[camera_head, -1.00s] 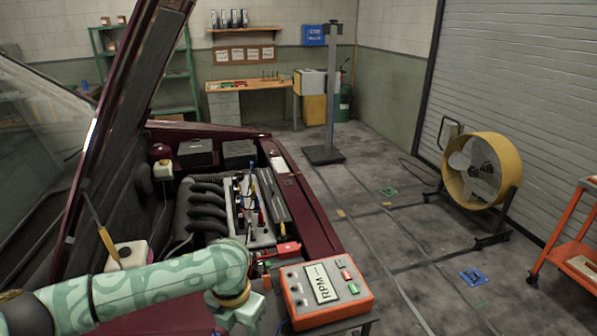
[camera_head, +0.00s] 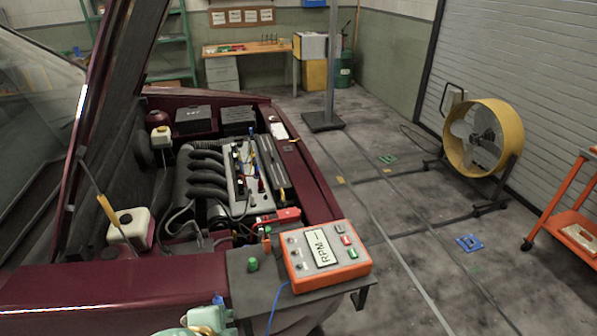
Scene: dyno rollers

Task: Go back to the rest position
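A small part of my mint-green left arm, at the wrist and gripper (camera_head: 208,318), shows at the bottom edge, in front of the car's near corner. Its fingertips cannot be made out, so I cannot tell whether it is open or shut. My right gripper is not in view. The orange RPM meter (camera_head: 326,254) sits on a dark shelf (camera_head: 262,290) beside the car, clear of my arm. A red clamp-like piece (camera_head: 284,215) lies at the edge of the engine bay.
The dark red car (camera_head: 90,284) has its hood up over the engine (camera_head: 205,175). A yellow fan (camera_head: 482,137) and an orange cart (camera_head: 572,222) stand at the right. A workbench (camera_head: 247,50) is at the back. The floor between car and fan is mostly open.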

